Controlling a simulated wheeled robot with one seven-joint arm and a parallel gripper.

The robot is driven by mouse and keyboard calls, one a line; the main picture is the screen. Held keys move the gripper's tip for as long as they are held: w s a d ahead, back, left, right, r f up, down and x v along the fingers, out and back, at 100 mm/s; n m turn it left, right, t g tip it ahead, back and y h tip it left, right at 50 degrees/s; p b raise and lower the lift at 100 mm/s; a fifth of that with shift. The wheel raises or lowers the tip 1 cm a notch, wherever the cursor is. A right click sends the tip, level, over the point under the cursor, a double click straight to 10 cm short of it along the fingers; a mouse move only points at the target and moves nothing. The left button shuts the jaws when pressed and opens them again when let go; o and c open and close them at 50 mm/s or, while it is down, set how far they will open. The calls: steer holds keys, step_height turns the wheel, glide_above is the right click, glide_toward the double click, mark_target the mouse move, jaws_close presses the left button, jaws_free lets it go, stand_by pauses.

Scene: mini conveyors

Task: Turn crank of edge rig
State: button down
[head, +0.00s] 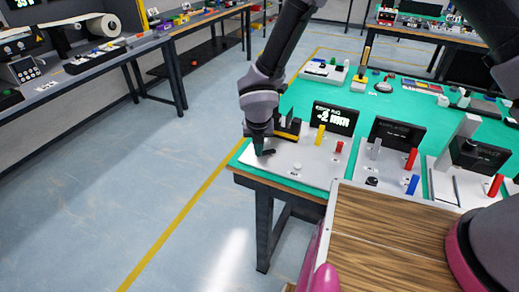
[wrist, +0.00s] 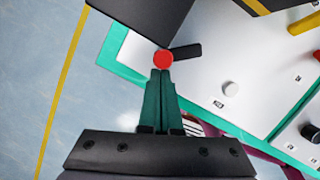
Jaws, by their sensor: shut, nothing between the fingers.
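The edge rig is a pale plate (head: 315,165) on the near left corner of the green-topped table, with a lit display (head: 335,118) at its back. My gripper (head: 263,150) is over the plate's left end. In the wrist view my gripper's green fingers (wrist: 161,73) are together with nothing between them. Their tips are at a red round end (wrist: 163,58). A short black bar (wrist: 187,52), apparently the crank's arm, sticks out to the right of it. I cannot tell whether the tips touch it. A large dark block (wrist: 145,25) hides the area beyond.
The plate also bears a white button (head: 297,167), a yellow lever (head: 320,135) and a red lever (head: 338,148). Another rig with a dark display (head: 396,135) stands to the right. Open floor (head: 160,190) lies left of the table. A wood-topped surface (head: 385,235) is in front.

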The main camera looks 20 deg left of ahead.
steer(key=m, duration=0.1)
steer(key=w+a+m, duration=0.1)
steer(key=m, duration=0.1)
steer(key=shift+a+h, duration=0.25)
steer(key=shift+h, duration=0.15)
steer(key=shift+w+a+m+h, duration=0.25)
steer(key=shift+w+m, duration=0.2)
steer(key=shift+m, duration=0.6)
steer(key=shift+w+a+m+h, duration=0.25)
steer(key=shift+w+m, duration=0.2)
steer(key=shift+m, duration=0.6)
